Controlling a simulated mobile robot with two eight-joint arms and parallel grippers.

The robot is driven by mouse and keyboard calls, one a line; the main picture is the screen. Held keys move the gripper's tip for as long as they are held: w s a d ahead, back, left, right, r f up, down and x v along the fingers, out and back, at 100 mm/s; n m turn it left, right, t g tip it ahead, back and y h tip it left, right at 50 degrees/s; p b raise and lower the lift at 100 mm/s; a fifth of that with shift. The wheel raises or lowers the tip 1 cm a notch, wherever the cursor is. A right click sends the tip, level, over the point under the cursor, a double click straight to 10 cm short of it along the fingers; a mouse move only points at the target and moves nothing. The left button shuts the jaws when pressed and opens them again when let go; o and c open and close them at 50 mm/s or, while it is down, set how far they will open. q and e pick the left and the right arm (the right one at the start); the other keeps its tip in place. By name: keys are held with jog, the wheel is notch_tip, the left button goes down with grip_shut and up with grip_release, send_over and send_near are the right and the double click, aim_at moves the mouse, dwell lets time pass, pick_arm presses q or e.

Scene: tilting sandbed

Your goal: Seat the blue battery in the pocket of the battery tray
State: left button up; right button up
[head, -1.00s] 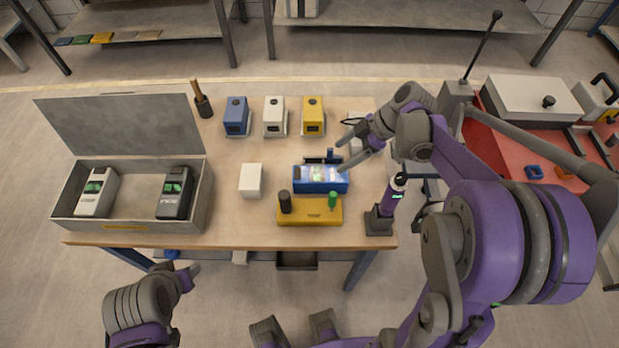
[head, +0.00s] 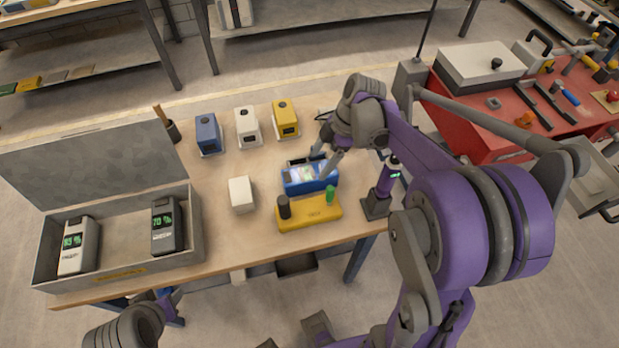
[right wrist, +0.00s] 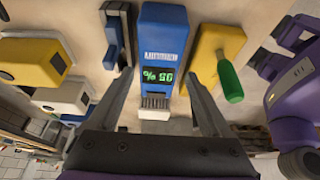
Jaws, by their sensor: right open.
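The blue battery (head: 303,181) lies on the table behind a yellow block, its lit display facing up. In the right wrist view the battery (right wrist: 163,40) shows its green digits and a ribbed end. My right gripper (head: 323,162) is open at the battery's right end. In the wrist view its fingers (right wrist: 161,78) stand on either side of the battery, with no clear contact. The grey lidded case at left, seemingly the battery tray (head: 122,272), holds a white battery (head: 80,246) and a black battery (head: 167,226) with a gap between them. My left gripper (head: 168,302) is low at left, its jaws unclear.
The yellow block (head: 310,215) carries a black knob and green handle (head: 329,195). A white block (head: 241,194) sits left of the battery. Blue (head: 208,134), white (head: 248,127) and yellow (head: 285,118) units line the back. A purple tool (head: 385,183) stands upright at right.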

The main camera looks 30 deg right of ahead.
aim_at(311, 172)
jog(key=shift+a+x, duration=0.15)
jog(key=shift+x, duration=1.4)
jog(key=shift+a+x, duration=0.15)
jog(key=shift+x, duration=1.35)
jog(key=shift+w+r, duration=0.15)
grip_shut()
